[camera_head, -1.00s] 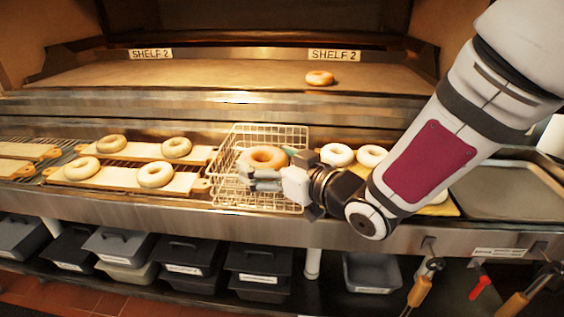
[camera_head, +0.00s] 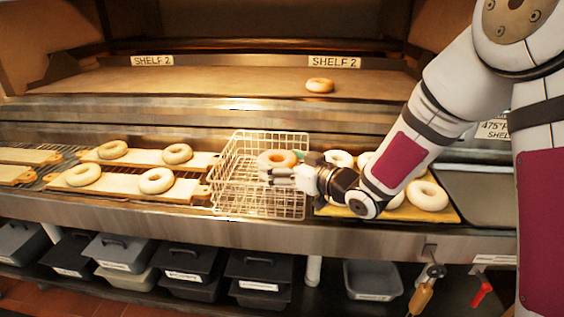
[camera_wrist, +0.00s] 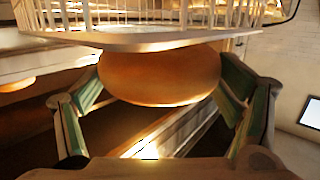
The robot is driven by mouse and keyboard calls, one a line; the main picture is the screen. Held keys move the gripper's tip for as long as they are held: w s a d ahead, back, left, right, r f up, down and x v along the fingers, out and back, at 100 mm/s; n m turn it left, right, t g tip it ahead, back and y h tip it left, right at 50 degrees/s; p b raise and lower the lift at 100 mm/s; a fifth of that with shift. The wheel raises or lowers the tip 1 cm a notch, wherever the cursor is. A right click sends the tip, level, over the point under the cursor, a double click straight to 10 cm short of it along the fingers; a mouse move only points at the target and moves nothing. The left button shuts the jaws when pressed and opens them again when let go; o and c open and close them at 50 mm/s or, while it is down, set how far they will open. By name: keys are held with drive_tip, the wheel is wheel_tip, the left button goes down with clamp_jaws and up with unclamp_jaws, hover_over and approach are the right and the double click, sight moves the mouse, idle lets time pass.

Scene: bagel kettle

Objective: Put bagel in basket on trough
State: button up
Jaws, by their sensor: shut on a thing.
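A golden-brown bagel (camera_head: 276,159) is held in my gripper (camera_head: 277,172). In the wrist view the bagel (camera_wrist: 160,78) sits between the two green-padded fingers (camera_wrist: 160,95), which are shut on it. The white wire basket (camera_head: 228,184) stands on the trough (camera_head: 140,212) at the middle of the head view. The bagel overlaps the basket's right half in that view; how high it is above the basket floor is hard to tell. The basket's wires (camera_wrist: 150,38) show beyond the bagel at the top of the wrist view.
Boards with pale bagels (camera_head: 157,181) lie left of the basket. More pale bagels (camera_head: 427,195) lie on a yellowish board (camera_head: 337,211) to the right, partly behind my arm. One bagel (camera_head: 319,85) lies on the shelf above. Dark bins (camera_head: 187,258) sit below the trough.

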drive_tip(key=shift+f+b, duration=0.35)
drive_tip(key=shift+f, duration=0.2)
drive_tip(key=o, duration=1.1)
drive_tip(key=shift+c, duration=0.2)
drive_tip(key=shift+r+p, duration=0.3)
drive_tip(key=shift+r, duration=0.2)
drive_tip(key=shift+s+d+r, duration=0.2)
drive_tip(key=shift+d+r, duration=0.05)
drive_tip(key=shift+r, duration=0.05)
drive_tip(key=v, duration=1.1)
